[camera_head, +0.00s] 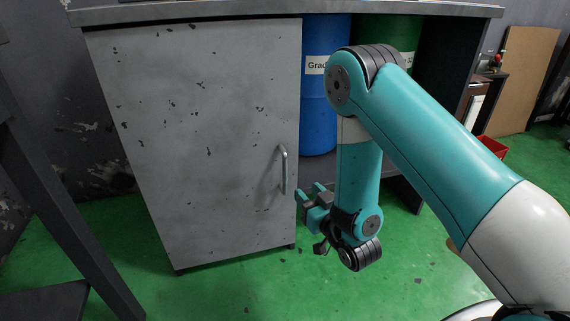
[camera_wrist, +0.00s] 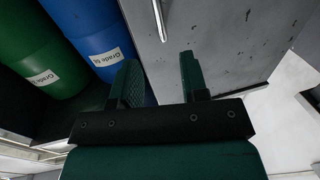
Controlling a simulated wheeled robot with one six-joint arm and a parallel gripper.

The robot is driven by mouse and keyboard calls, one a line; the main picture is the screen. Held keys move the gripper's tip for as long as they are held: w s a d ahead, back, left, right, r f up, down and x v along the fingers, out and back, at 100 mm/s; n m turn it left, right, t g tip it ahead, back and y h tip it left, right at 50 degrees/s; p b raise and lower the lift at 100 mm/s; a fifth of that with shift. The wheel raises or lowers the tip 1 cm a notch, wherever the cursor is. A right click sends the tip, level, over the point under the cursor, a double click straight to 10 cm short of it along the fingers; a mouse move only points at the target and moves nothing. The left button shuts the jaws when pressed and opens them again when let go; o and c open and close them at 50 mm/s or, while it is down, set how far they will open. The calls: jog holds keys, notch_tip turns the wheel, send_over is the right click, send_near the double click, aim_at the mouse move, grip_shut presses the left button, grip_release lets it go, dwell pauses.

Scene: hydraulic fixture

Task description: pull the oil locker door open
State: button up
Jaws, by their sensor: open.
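The oil locker door (camera_head: 205,130) is a grey, chipped panel that looks shut, at the left of the body camera view. Its vertical bar handle (camera_head: 284,169) is near the door's right edge. My gripper (camera_head: 309,192) is open and empty, just right of and a little below the handle, apart from it. In the wrist view, my gripper's two fingers (camera_wrist: 160,80) stand apart with nothing between them. The handle (camera_wrist: 159,18) shows beyond the fingertips at the top, and the door (camera_wrist: 215,40) lies behind it.
A blue drum (camera_head: 320,100) and a green drum (camera_head: 392,35) stand in the open bay right of the door. A dark table frame (camera_head: 62,210) is at the left. Green floor (camera_head: 240,285) in front of the door is clear.

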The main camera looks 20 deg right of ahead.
aim_at(286, 170)
jog(key=w, duration=0.4)
jog(key=w+a, duration=0.1)
jog(key=w, duration=0.3)
jog(key=w+a+b, duration=0.1)
jog(key=w, duration=0.3)
jog(key=shift+w+a+f, duration=0.15)
jog(key=shift+a, duration=0.05)
jog(key=shift+c, duration=0.3)
grip_shut()
